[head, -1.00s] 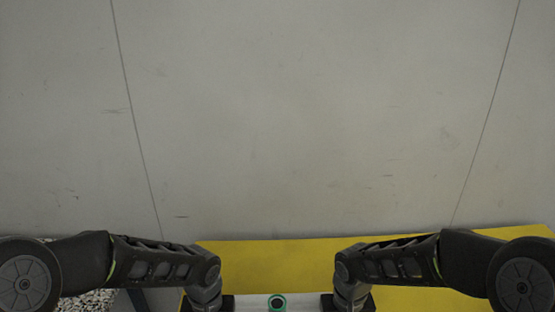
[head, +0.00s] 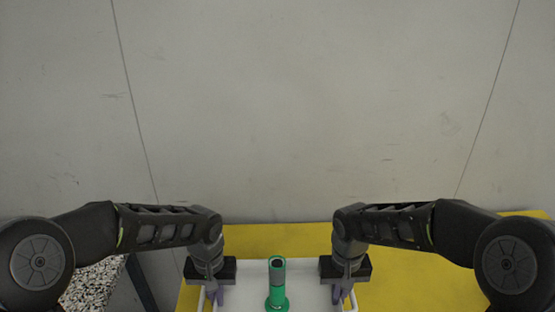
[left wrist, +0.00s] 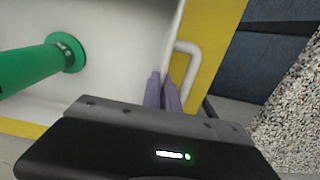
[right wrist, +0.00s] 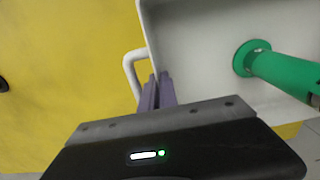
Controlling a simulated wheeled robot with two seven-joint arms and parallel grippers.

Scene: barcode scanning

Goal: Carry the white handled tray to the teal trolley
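The white handled tray (head: 250,276) shows at the bottom of the head view, between my two grippers; its near part is cut off. My left gripper (head: 215,292) has its purple fingers close together at the tray's left handle (left wrist: 190,47), as the left wrist view (left wrist: 162,92) shows. My right gripper (head: 341,294) is likewise shut at the right handle (right wrist: 130,66), seen in the right wrist view (right wrist: 157,90). A green cylindrical object with a round base and dark top (head: 277,288) stands inside the tray.
A yellow surface (head: 420,290) lies under and around the tray, with a plain grey wall (head: 300,110) behind it. A speckled surface (head: 92,284) is at the lower left. The teal trolley is not in view.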

